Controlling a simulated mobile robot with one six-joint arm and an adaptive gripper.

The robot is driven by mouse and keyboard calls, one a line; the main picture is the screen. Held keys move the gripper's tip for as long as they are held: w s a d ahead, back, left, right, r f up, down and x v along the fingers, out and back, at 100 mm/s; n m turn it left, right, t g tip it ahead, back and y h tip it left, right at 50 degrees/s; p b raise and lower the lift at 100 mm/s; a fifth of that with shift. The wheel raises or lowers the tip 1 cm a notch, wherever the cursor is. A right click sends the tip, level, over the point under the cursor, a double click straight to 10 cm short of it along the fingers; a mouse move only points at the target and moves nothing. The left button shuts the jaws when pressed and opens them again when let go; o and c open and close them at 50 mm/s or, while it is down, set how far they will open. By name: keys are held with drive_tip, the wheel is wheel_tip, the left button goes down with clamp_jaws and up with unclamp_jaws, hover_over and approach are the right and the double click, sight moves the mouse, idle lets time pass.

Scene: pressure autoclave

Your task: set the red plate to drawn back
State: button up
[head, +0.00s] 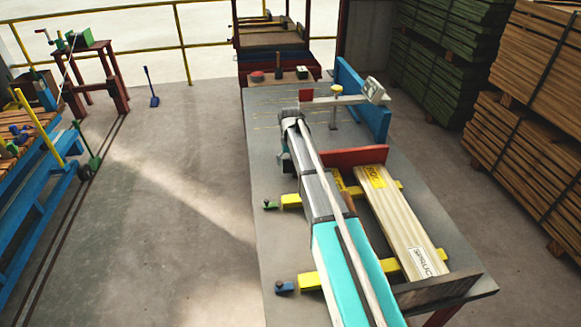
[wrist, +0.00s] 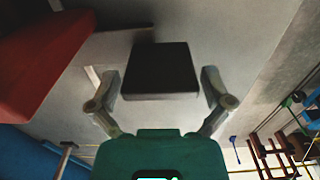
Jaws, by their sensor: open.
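The red plate (head: 355,158) stands upright across the grey table in the head view, at the far end of a pale board (head: 400,215). It shows large at the upper left of the wrist view (wrist: 42,62). A dark block (wrist: 160,72) lies between the two fingers of my gripper (wrist: 160,88) in the wrist view. A dark strip runs from the plate's side towards this block. My gripper is open, with a gap on each side of the block. In the head view my arm hides the block and the fingertips.
The board rests on yellow bars (head: 312,280) on the table (head: 268,185). A blue fence (head: 365,105) edges the table's far right. A red piece (head: 306,95) and a yellow-topped post (head: 336,90) stand near the far end. Open floor (head: 170,210) lies left.

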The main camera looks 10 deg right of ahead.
drive_tip(key=shift+f, duration=0.3)
